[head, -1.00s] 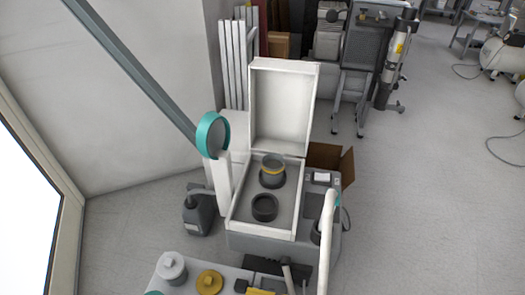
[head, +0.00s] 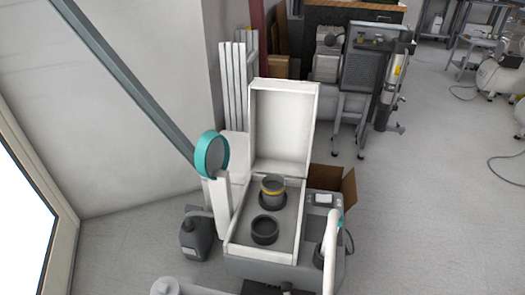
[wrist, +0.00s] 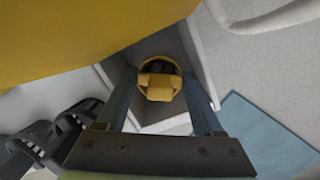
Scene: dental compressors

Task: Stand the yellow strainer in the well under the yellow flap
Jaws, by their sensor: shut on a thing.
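In the wrist view my gripper (wrist: 160,82) is shut on the yellow strainer (wrist: 158,88), a round yellow piece with a block-shaped grip between the fingertips. A broad yellow surface (wrist: 80,35), possibly the yellow flap, fills the upper left close to the camera. Behind the strainer is a grey area with pale walls; I cannot tell whether the well is there. In the head view my gripper and the strainer cannot be made out. An open white box (head: 240,235) there holds a black ring (head: 264,230) and, behind it, a grey cup with a yellow band (head: 273,188).
The box's white lid (head: 283,125) stands upright behind it. A grey canister (head: 195,235) is at its left, and a cardboard box (head: 335,182) at its right. In the wrist view, black fittings (wrist: 70,130) lie left of the fingers and a blue sheet (wrist: 255,135) lies right.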

